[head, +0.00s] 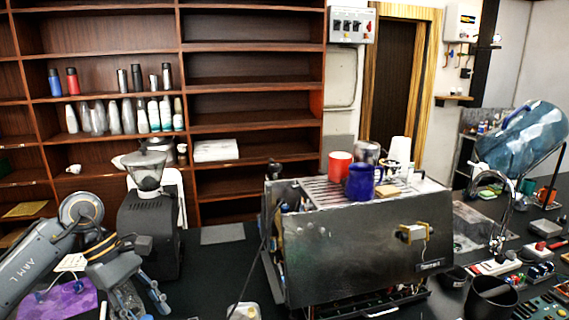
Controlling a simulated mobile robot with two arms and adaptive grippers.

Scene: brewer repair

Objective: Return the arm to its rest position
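My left arm (37,262), marked "ARM L", comes in from the left edge over the counter. My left gripper (139,303) points down near the bottom left, in front of the coffee grinder (150,215). Its fingers stand apart, and I see nothing clearly held between them; the tips are near the bottom edge of the picture. My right arm and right gripper are not in view.
A metal brewer (350,252) stands mid-counter, with a red cup (340,164) and a blue mug (361,183) on top. A purple cloth (68,301) lies at left. A black bin (491,299), tools and a tap (505,205) crowd the right.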

